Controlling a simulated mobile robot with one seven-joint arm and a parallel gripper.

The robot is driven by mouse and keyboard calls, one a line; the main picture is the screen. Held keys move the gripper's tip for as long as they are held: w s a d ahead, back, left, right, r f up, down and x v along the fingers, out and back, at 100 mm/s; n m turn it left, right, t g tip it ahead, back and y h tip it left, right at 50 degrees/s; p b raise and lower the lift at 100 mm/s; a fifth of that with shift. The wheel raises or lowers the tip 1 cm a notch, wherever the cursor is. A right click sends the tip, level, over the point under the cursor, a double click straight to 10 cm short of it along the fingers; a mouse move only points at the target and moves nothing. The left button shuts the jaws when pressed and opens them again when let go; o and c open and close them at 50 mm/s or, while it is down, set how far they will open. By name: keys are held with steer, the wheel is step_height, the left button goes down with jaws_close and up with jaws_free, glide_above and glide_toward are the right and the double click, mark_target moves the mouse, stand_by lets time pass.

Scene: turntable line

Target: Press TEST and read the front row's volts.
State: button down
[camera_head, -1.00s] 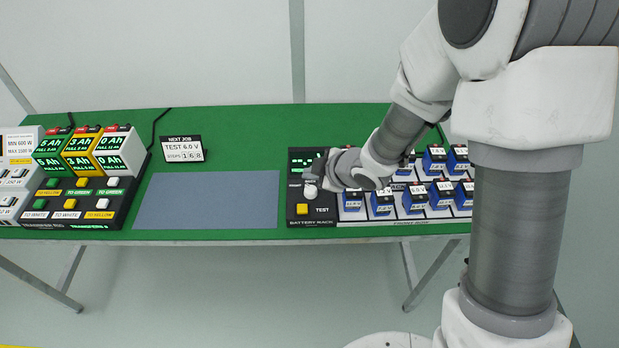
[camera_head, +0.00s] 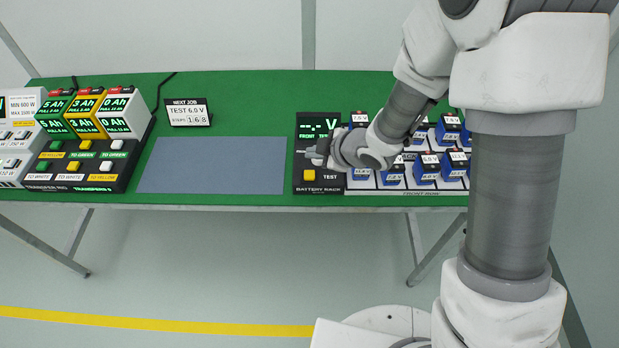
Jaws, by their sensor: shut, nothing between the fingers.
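The battery rack's dark control panel (camera_head: 299,181) stands on the bench right of centre. Its display (camera_head: 318,127) shows green dashes and a V, with small text below that seems to read FRONT TEST; no volts figure shows. The yellow TEST button (camera_head: 309,175) is in plain view at the panel's lower left. My gripper (camera_head: 305,152) is shut and empty. It points left over the panel, between display and button, apart from the button in the picture; its height is unclear. Blue batteries (camera_head: 425,172) stand in the front row of the rack; my arm hides some of the rack.
A grey mat (camera_head: 212,166) lies left of the rack, clear. The NEXT JOB sign (camera_head: 187,112) reads TEST 6.0 V and steps 1 6 8. A transfer unit (camera_head: 75,183) with coloured buttons and battery packs stands at the left.

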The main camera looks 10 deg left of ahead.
mark_target(314, 176)
step_height(314, 176, down, 5)
steer(key=b, duration=0.3)
steer(key=shift+b, duration=0.3)
stand_by(1.6)
steer(key=shift+f+b, duration=0.35)
steer(key=shift+b, duration=0.1)
steer(key=shift+f+b, duration=0.45)
stand_by(0.5)
steer(key=shift+r, duration=0.1)
steer(key=shift+r+p, duration=0.7)
steer(key=shift+r, duration=0.05)
steer(key=shift+r+p, duration=2.1)
steer(key=shift+r, duration=0.45)
